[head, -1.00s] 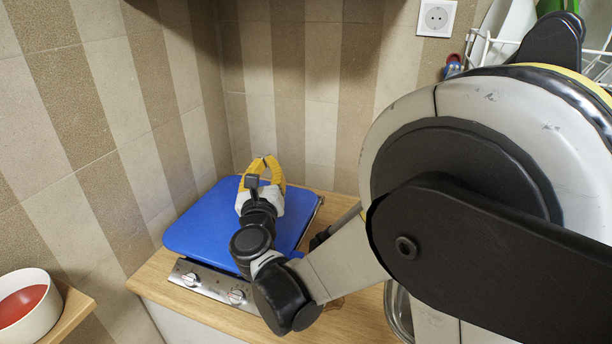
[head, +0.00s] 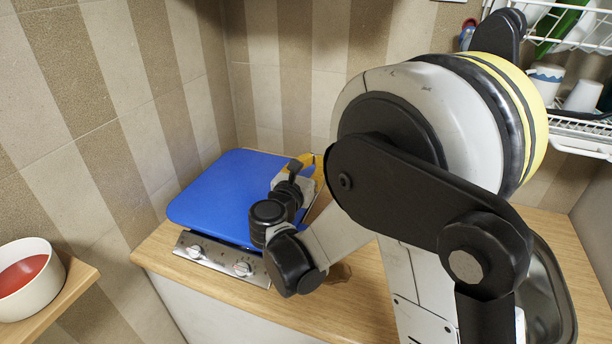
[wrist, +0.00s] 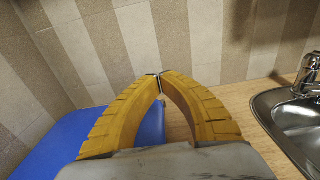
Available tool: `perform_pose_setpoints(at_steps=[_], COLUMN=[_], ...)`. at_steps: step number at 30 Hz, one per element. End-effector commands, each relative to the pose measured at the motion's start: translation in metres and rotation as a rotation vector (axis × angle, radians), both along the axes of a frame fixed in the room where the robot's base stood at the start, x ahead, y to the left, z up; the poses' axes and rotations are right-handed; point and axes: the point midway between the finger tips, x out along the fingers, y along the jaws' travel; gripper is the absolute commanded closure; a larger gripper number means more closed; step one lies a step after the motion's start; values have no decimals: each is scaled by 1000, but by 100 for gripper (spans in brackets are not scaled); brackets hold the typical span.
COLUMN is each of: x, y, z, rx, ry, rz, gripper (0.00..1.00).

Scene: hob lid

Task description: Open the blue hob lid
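The blue hob lid (head: 225,195) lies flat and closed over the hob (head: 215,257), whose steel front panel with knobs shows below it. In the wrist view the blue lid (wrist: 62,150) fills the lower left, behind and below my fingers. My gripper (wrist: 160,75) has two yellow fingers whose tips meet, with nothing between them. In the head view my gripper (head: 318,165) is at the lid's right side, partly hidden by my arm. I cannot tell whether it touches the lid.
A steel sink (wrist: 292,115) lies to the right on the wooden worktop (head: 340,305). A dish rack (head: 585,130) hangs at the upper right. A white bowl (head: 42,285) with red contents stands on a shelf at the left. The tiled wall is close behind the hob.

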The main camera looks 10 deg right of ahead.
Motion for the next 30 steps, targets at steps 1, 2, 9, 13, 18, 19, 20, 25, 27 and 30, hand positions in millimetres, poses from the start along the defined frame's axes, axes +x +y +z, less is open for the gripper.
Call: perform_pose_setpoints(at_steps=[1, 2, 9, 13, 18, 19, 20, 25, 27, 30], x=[4, 7, 19, 20, 20, 20, 20, 20, 20, 20], y=[-4, -6, -13, -13, -13, -13, -13, -13, -13, -13], z=[7, 10, 23, 25, 25, 25, 25, 25, 25, 25], rx=[0, 0, 0, 0, 0, 0, 0, 0, 0, 0], ry=[0, 0, -1, -1, -1, -1, -1, 0, 0, 0], rz=[-1, 0, 2, 2, 2, 2, 2, 2, 2, 2], gripper=[100, 100, 100, 100, 100, 100, 100, 100, 100, 100])
